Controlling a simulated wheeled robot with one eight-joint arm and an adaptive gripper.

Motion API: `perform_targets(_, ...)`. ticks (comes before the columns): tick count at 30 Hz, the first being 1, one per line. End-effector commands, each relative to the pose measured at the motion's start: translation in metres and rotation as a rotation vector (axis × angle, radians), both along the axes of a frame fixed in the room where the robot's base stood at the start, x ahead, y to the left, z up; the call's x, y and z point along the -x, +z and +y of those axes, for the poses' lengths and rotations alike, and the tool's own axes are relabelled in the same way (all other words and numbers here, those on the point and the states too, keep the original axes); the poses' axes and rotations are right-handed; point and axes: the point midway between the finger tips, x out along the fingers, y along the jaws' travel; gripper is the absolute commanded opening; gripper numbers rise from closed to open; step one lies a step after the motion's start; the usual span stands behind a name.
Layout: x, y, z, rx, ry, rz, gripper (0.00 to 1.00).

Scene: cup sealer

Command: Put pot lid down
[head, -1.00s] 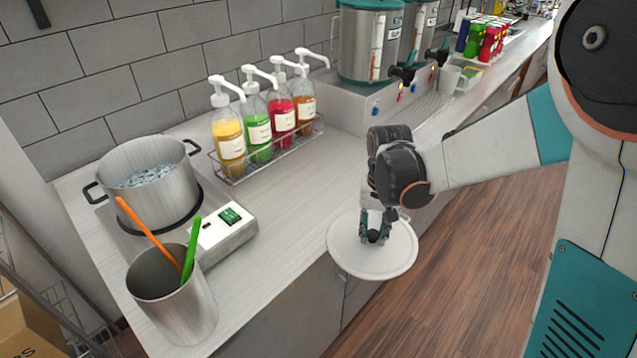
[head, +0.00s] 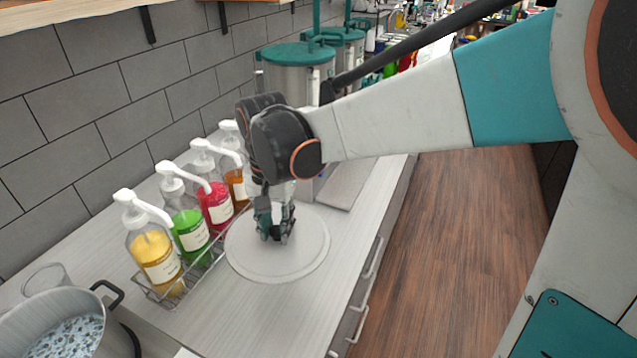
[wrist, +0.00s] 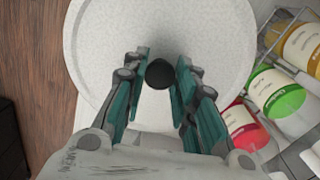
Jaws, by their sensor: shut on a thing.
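The pot lid (head: 248,262) is a flat, pale grey-white disc with a raised rim and a dark round knob. It also fills much of the wrist view (wrist: 217,38), where the black knob (wrist: 160,74) sits between the fingers. My gripper (head: 275,232) is shut on the knob from above. The lid looks level over the counter, beside the bottle rack. I cannot tell whether it touches the surface. The metal pot (head: 92,300), uncovered with bubbling water inside, is cut off at the lower left of the head view.
A wire rack (head: 178,292) of several pump bottles stands close to the lid's left, along the wall. Metal dispensers with teal lids (head: 300,54) stand behind. Clear counter (head: 262,318) lies in front of the lid. The counter edge and drawers are to its right.

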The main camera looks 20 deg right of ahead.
Motion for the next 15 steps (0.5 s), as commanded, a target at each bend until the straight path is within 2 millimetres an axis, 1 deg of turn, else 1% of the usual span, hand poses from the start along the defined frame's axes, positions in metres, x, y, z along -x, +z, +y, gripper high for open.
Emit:
perform_targets(1,0.005,-0.001,0.001,0.000,-0.001,0.000,0.00)
perform_targets(2,0.005,-0.004,0.001,0.000,-0.003,0.000,0.00)
perform_targets(5,0.004,-0.024,0.001,0.000,-0.004,0.000,0.00)
perform_targets(15,0.003,-0.108,0.001,0.000,-0.004,0.000,0.00)
